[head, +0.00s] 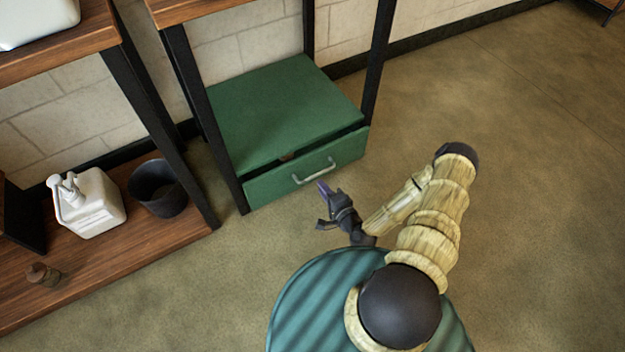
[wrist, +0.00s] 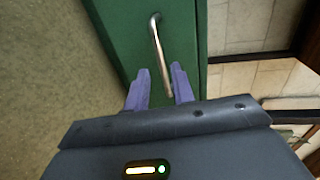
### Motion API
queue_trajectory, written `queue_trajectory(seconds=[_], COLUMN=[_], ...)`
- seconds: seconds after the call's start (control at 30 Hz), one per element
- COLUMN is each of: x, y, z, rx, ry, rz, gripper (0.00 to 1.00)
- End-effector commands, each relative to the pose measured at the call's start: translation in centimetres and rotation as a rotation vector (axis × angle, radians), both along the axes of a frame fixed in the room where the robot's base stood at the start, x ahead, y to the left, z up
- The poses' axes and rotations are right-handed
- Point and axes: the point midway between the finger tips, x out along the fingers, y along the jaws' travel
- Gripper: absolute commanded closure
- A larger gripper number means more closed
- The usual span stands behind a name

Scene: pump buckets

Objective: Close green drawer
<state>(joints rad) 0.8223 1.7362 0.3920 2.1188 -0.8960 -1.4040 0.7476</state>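The green drawer (head: 318,172) is at the bottom of a dark metal frame in the head view. It stands slightly open, with a dark gap behind its front and a small brown thing showing at the gap. Its silver bar handle (head: 314,171) is on the front. In the wrist view the drawer front (wrist: 136,38) and its handle (wrist: 158,50) are just beyond my fingertips. My gripper (head: 325,200) is in front of the drawer, near the handle. Its two purple fingers (wrist: 160,83) are apart with nothing gripped. I cannot tell whether a finger touches the handle.
A wooden shelf (head: 120,240) at left holds a white pump bottle (head: 90,203), a black bucket (head: 158,188) and a small brown object (head: 42,273). Black frame posts (head: 212,130) flank the drawer. The floor to the right (head: 530,170) is clear.

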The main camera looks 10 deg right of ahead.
Motion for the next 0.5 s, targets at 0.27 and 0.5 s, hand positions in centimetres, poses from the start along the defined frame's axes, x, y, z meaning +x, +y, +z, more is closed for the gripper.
queue_trajectory(seconds=[0.27,0.5], x=[4.6,6.9], y=[1.5,2.2], z=[-1.4,-1.6], rx=[0.000,0.000], ry=[-0.002,-0.001], rz=[0.000,0.000], gripper=[0.75,0.75])
